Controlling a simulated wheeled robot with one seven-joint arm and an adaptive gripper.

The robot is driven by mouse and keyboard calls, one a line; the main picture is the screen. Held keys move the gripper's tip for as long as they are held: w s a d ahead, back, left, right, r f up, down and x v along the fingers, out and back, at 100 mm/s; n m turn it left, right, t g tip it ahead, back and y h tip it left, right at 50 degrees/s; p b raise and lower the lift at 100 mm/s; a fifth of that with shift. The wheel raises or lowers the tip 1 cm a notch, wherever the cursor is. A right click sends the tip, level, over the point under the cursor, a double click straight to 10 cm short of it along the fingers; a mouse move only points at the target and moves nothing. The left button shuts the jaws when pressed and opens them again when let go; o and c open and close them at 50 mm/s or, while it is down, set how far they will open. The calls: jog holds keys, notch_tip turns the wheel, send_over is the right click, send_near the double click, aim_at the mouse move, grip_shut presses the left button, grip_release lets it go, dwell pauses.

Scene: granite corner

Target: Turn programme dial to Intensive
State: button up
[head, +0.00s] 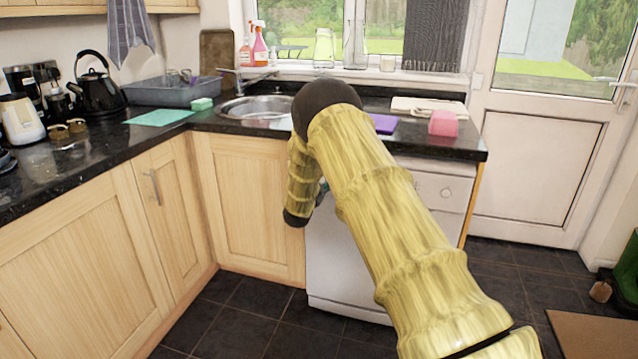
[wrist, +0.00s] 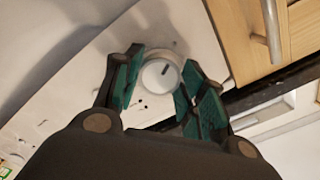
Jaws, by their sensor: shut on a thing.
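The programme dial (wrist: 158,74) is a round white knob with a dark pointer mark, on the white front panel (wrist: 70,90) in the wrist view. My gripper (wrist: 160,80) has its teal-padded fingers on either side of the dial, shut on it. The pointer mark lies toward the upper right of the knob in this view. No Intensive label is readable. In the head view the white dishwasher (head: 338,262) stands under the worktop. My arm hides the held dial there, and only a bit of teal of my gripper (head: 322,191) shows.
Another round control (head: 446,193) sits at the right of the dishwasher panel. A wooden cupboard door with a metal handle (wrist: 267,30) is close to my gripper. Floor tiles in front are clear.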

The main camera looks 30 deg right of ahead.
jog(key=o, duration=1)
jog(key=shift+o, duration=0.2)
jog(key=shift+a, duration=0.1)
jog(key=v, duration=1.1)
jog(key=shift+s+a, duration=0.25)
jog(key=shift+s, duration=0.1)
